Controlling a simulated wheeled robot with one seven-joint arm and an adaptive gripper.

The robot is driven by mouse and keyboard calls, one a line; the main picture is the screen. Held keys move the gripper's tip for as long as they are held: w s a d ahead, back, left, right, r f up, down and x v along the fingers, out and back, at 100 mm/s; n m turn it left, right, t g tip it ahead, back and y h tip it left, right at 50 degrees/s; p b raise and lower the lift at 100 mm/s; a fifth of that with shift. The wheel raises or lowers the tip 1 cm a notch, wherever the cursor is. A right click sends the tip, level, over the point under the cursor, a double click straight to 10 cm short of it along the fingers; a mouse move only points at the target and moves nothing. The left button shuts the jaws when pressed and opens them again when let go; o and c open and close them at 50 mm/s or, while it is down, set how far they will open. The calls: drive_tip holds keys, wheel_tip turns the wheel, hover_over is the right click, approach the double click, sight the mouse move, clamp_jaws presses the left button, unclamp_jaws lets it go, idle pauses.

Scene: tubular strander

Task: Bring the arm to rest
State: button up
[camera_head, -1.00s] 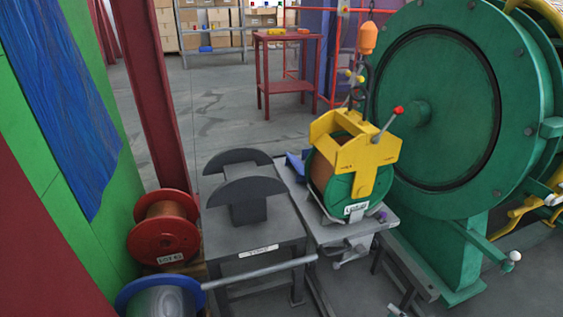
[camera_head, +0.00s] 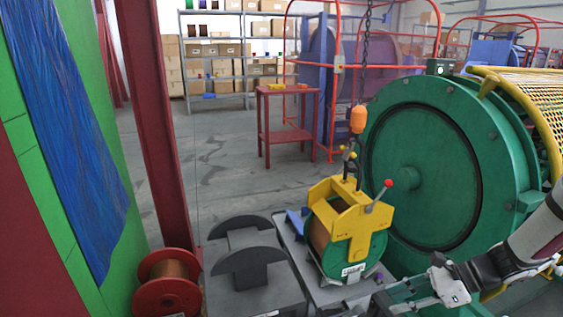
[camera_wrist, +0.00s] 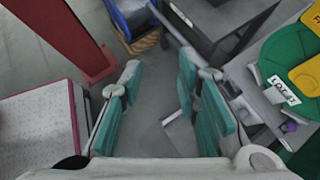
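My gripper (camera_head: 415,295) and part of my arm show at the lower right of the head view, in front of the green machine (camera_head: 420,180). In the wrist view my gripper (camera_wrist: 158,100) points down toward the floor, its two teal-padded fingers well apart with nothing between them. The green spool (camera_head: 376,250) in its yellow lifting frame (camera_head: 345,215) stands on the cart behind and left of my gripper; its green flange also shows at the right edge of the wrist view (camera_wrist: 285,60).
An orange hoist hook block (camera_head: 358,119) hangs on a chain above the yellow frame. The grey cradle stand (camera_head: 250,270) and a red spool (camera_head: 166,285) are at lower left. A red column (camera_head: 155,120), red table (camera_head: 288,125) and shelves stand behind. Open floor lies between.

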drive_tip(key=s+a+r+n+g+h+p, duration=0.1)
drive_tip(key=s+a+r+n+h+p, duration=0.2)
drive_tip(key=r, duration=0.5)
drive_tip(key=s+a+r+n+g+h+p, duration=0.1)
drive_tip(key=s+a+r+n+p, duration=0.15)
drive_tip(key=s+r+n, duration=0.45)
drive_tip(key=s+a+r+n+h+p, duration=0.1)
drive_tip(key=s+a+r+p, duration=0.15)
drive_tip(key=r, duration=0.75)
drive_tip(key=s+r+n+t+h+p, duration=0.3)
drive_tip(key=s+r+n+p, duration=0.6)
drive_tip(key=s+r, duration=0.8)
drive_tip(key=shift+a+r+n+t+h+p, duration=0.15)
drive_tip(key=shift+r+n+t+h+p, duration=0.2)
drive_tip(key=shift+r+n+h, duration=0.55)
drive_tip(key=shift+f, duration=0.25)
